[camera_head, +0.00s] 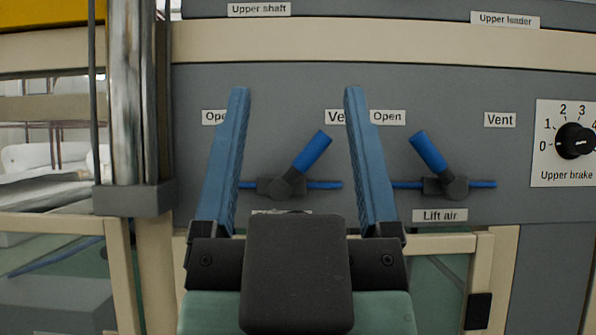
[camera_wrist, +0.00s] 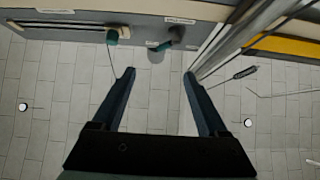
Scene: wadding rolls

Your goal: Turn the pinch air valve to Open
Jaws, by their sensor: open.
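The left valve (camera_head: 282,188) has a dark hub, a blue cross pipe and a blue handle (camera_head: 312,151) leaning up and right, toward a partly hidden "Ve…" label (camera_head: 335,117). A partly hidden "Ope…" label (camera_head: 213,117) is on its left. Its name label is mostly hidden behind my gripper's dark body, so I cannot read it. My gripper (camera_head: 296,90) is open and empty, its two blue fingers either side of this valve in the head view.
The "Lift air" valve (camera_head: 446,187) is just right of my right finger, its blue handle leaning up-left toward "Open" (camera_head: 388,117). An "Upper brake" knob (camera_head: 574,141) is further right. A metal column (camera_head: 126,90) stands on the left. Tiled floor (camera_wrist: 60,110) shows below.

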